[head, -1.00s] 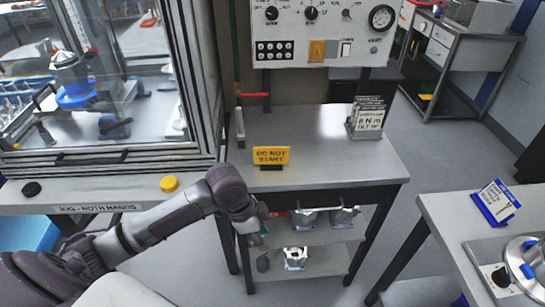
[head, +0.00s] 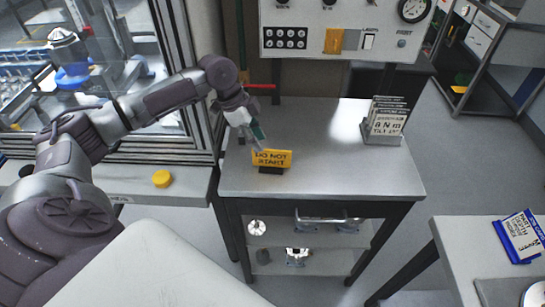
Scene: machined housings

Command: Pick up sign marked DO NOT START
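The yellow sign marked DO NOT START (head: 272,159) stands upright on a small dark base on the grey metal table, near its left front part. My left arm reaches in from the left, and my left gripper (head: 257,138) points down just above and behind the sign's upper left edge. In this view the fingertips overlap or nearly meet the sign's top; I cannot tell whether they touch it. The fingers are small and seen edge-on, so their opening is unclear. My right gripper is out of view.
The metal table (head: 330,180) is mostly clear. A rack of cards (head: 384,122) stands at its back right. A control panel (head: 345,30) hangs behind. A glazed machine with a yellow button (head: 162,179) on its ledge is at left. Metal housings (head: 297,255) sit on the lower shelves.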

